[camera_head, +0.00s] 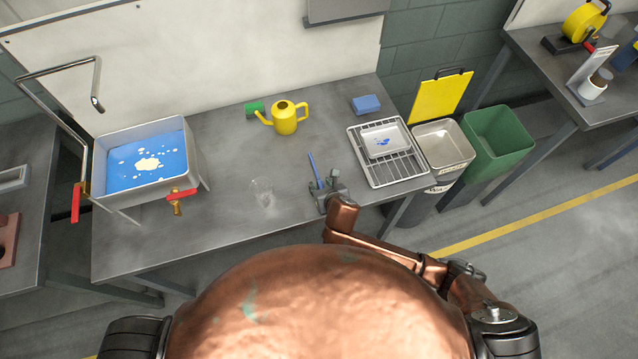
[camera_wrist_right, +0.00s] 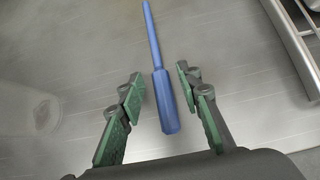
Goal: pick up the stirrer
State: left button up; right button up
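The stirrer is a slim blue rod with a thicker handle (camera_head: 313,167), lying on the grey table near its front edge. It also shows in the right wrist view (camera_wrist_right: 157,75), with its handle toward me. My right gripper (camera_head: 327,187) is over the handle end. In the wrist view its green-padded fingers (camera_wrist_right: 160,86) are open on either side of the stirrer, with a gap on both sides. Whether it is level with the stirrer is hard to tell. My left gripper is not in view.
A clear glass (camera_head: 262,192) stands left of the stirrer. A wire rack (camera_head: 403,177) holding a white tray (camera_head: 397,131) is on the right. A yellow watering can (camera_head: 285,118), a blue sponge (camera_head: 366,104) and a sink basin (camera_head: 186,150) are farther away. Bare table surrounds the stirrer.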

grip_shut()
jog(key=shift+r, duration=0.1)
